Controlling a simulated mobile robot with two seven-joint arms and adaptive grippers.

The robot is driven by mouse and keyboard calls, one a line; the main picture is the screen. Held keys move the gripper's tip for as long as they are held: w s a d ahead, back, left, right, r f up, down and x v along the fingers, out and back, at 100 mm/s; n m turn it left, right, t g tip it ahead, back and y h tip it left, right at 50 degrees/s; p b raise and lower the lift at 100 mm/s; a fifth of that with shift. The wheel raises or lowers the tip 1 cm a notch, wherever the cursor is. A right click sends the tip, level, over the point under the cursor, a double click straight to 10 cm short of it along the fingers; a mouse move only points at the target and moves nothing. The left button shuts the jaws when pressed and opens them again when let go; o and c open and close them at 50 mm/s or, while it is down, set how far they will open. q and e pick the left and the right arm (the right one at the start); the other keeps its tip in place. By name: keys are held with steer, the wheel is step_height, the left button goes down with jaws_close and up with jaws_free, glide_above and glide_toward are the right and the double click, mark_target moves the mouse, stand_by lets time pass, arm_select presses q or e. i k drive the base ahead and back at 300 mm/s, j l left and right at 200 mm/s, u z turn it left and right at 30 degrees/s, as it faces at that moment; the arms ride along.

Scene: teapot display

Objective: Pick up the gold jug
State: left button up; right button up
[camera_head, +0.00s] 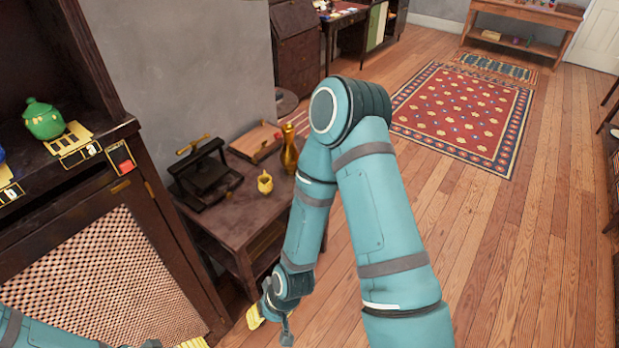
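A tall, slender gold vessel (289,149), which looks like the gold jug, stands upright near the right edge of a dark side table. A smaller gold pot (265,183) stands on the same table, nearer to me. My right arm passes to the right of the table and bends down in front of it. My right gripper (270,327) is low, near the floor before the table, with its fingers apart and nothing between them. My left gripper (192,343) is mostly cut off at the bottom edge, so its opening is hidden. Neither gripper touches the gold vessels.
The side table (237,213) also bears a black press-like device (203,174) and a wooden box (256,142). A dark cabinet (150,235) with a green teapot (43,119) stands at left. Open wooden floor (480,240) and a red rug (462,108) lie at right.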

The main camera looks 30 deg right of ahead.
mark_target(266, 186)
steer(key=z, duration=0.7)
steer(key=i+l+u, duration=0.15)
steer(key=i+l, duration=0.15)
